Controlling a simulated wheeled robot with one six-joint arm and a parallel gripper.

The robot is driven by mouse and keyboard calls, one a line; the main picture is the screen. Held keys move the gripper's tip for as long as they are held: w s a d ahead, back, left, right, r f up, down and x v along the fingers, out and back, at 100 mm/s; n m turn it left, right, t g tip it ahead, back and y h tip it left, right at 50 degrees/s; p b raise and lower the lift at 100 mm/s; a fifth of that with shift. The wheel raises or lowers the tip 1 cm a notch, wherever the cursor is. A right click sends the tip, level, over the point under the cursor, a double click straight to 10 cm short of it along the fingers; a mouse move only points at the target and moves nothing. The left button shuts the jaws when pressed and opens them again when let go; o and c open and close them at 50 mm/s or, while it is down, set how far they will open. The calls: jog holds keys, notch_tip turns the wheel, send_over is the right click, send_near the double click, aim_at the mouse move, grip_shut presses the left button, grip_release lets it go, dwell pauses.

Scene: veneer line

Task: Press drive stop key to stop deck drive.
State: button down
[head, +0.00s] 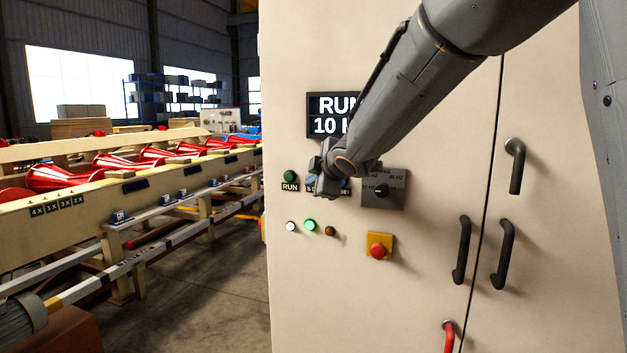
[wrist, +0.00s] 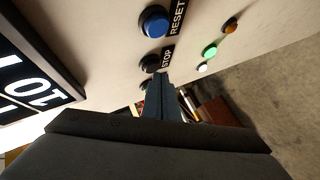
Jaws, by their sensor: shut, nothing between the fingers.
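The cream cabinet (head: 300,300) carries a row of keys. In the wrist view the black key labelled STOP (wrist: 149,62) sits just beyond my gripper's fingertips (wrist: 161,80), partly covered by them. I cannot tell whether they touch it. In the head view my gripper (head: 323,190) is at the panel, right of the green RUN key (head: 290,176), and hides the STOP key. The gripper is shut and empty. A blue key labelled RESET (wrist: 154,22) is above STOP in the wrist view. The display (head: 328,115) reads RUN and 10, partly hidden by my arm.
A rotary selector (head: 381,189) is right of my gripper. Below are white, green and amber lamps (head: 310,225), the green one lit, and a red emergency button (head: 378,250) on yellow. Door handles (head: 463,250) stick out at right.

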jog(key=shift+w+d+p, duration=0.1)
jog(key=shift+w+p, duration=0.2)
jog(key=shift+w, duration=0.1)
dwell(0.6)
jog(key=shift+s, duration=0.15)
jog(key=shift+s+a+b, duration=0.25)
jog(key=shift+s+b, duration=0.3)
jog(key=shift+s, duration=0.1)
jog(key=shift+s+a+b, duration=0.3)
jog(key=shift+s+b, duration=0.25)
jog(key=shift+s, duration=0.25)
jog(key=shift+s+a+b, duration=0.25)
jog(key=shift+s+b, duration=0.3)
jog(key=shift+s, duration=0.2)
jog(key=shift+s+a+b, duration=0.3)
jog(key=shift+s+b, duration=0.25)
jog(key=shift+s, duration=0.25)
